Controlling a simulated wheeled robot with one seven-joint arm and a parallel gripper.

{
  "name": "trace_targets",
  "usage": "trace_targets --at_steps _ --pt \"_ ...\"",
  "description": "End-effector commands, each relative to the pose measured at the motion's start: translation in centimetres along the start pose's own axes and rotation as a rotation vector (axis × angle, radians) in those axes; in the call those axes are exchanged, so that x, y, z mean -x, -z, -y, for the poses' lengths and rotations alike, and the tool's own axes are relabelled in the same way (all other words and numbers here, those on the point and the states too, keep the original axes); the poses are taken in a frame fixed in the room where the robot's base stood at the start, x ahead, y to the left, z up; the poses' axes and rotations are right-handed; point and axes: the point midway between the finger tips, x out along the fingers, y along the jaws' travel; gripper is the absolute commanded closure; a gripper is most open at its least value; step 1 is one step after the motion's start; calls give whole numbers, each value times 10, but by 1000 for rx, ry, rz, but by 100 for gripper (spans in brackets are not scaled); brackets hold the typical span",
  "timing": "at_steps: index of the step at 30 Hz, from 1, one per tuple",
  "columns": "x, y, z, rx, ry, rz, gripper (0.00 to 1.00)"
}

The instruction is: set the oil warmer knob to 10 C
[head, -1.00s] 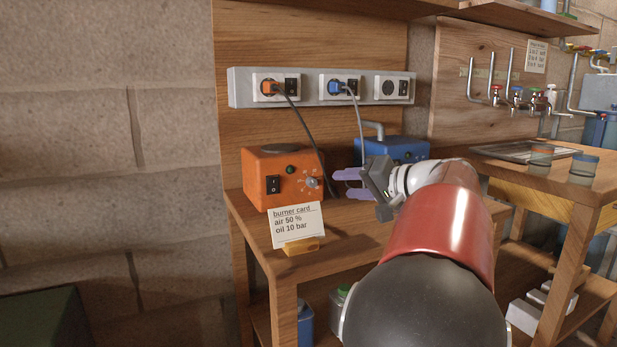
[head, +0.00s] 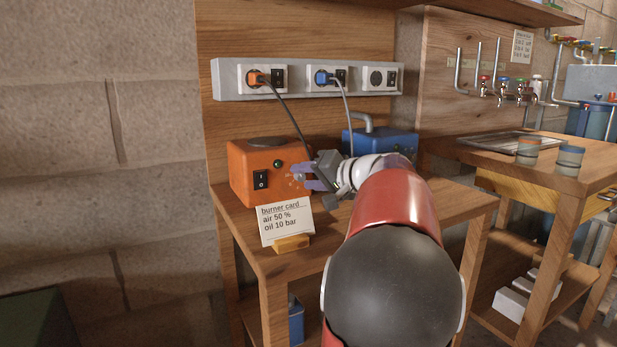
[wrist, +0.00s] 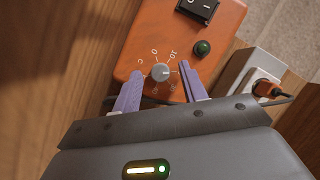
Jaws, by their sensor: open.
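The orange oil warmer (head: 262,172) stands on the wooden bench against the back board. Its black rocker switch (head: 261,180) and green lamp (head: 278,163) show on the front. In the wrist view its grey dial knob (wrist: 160,72) sits among white marks, with "0" and "10" readable. The knob's exact setting is too small to tell. My gripper (head: 307,177) is at the right of the warmer's front face. In the wrist view the purple fingers of my gripper (wrist: 157,86) are spread on either side of the knob, with gaps, not gripping it.
A card reading air 50 %, oil 10 bar (head: 285,221) stands in front of the warmer. A blue device (head: 385,142) is behind my arm. A socket strip (head: 305,78) with orange and blue plugs is above, their cables hanging down near my gripper.

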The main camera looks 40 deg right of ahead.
Motion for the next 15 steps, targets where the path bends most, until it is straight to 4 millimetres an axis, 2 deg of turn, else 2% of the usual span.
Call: trace_targets --at_steps 2,12,15 --pt "0 0 0 0 0 0 57" --pt "0 0 0 0 0 0 100" --pt "0 0 0 2 -1 0 100"
